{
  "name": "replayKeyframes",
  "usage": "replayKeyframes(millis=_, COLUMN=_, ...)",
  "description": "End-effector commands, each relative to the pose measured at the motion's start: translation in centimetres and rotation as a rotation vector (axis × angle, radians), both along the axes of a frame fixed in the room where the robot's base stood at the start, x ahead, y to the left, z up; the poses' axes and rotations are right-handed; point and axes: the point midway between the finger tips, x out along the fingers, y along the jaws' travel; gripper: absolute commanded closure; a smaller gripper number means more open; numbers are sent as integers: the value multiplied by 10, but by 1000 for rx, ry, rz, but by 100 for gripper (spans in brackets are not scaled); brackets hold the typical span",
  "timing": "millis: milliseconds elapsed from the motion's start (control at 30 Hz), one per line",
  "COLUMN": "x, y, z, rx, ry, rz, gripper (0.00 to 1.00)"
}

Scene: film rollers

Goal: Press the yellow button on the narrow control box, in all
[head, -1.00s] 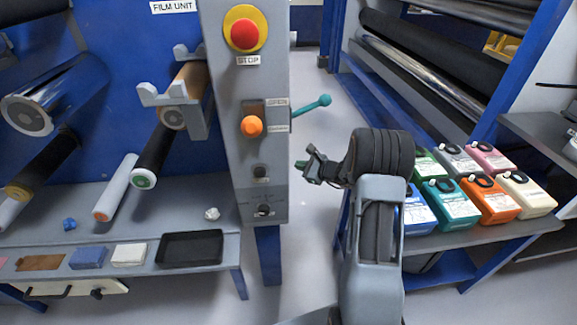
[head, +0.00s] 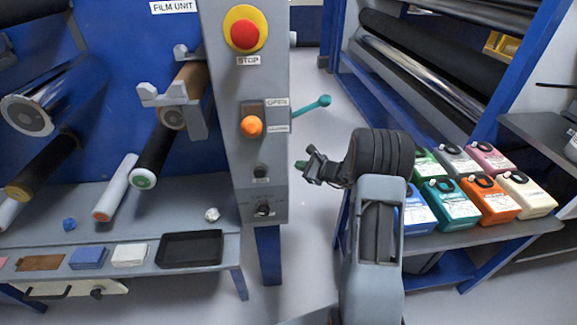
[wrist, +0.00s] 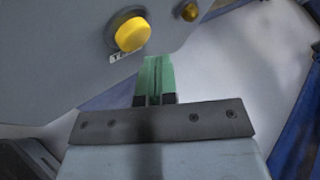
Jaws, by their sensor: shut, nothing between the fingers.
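The narrow control box (head: 234,140) is a tall grey column left of my arm in the head view. Its yellow button (wrist: 131,34) is round, in a dark ring, and shows only in the wrist view, on a grey face. My gripper (head: 301,165) is beside the box's right edge, low down, pointing left. In the wrist view, its green fingers (wrist: 155,72) are shut and empty, with their tips just below and right of the button. I cannot tell whether they touch the box face.
A small amber knob (wrist: 189,11) is right of the button. A teal lever (head: 318,103) sticks out from the box above my gripper. A red stop button (head: 244,34) and an orange knob (head: 251,126) are on the front. Coloured canisters (head: 448,203) stand on a shelf at right.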

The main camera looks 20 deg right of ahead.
Motion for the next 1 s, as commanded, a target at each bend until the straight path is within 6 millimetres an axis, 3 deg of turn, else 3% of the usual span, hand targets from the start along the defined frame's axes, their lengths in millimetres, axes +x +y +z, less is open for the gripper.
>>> replayKeyframes(millis=1000, x=1, y=8, z=-1, rx=1, ry=0, rz=1, gripper=100)
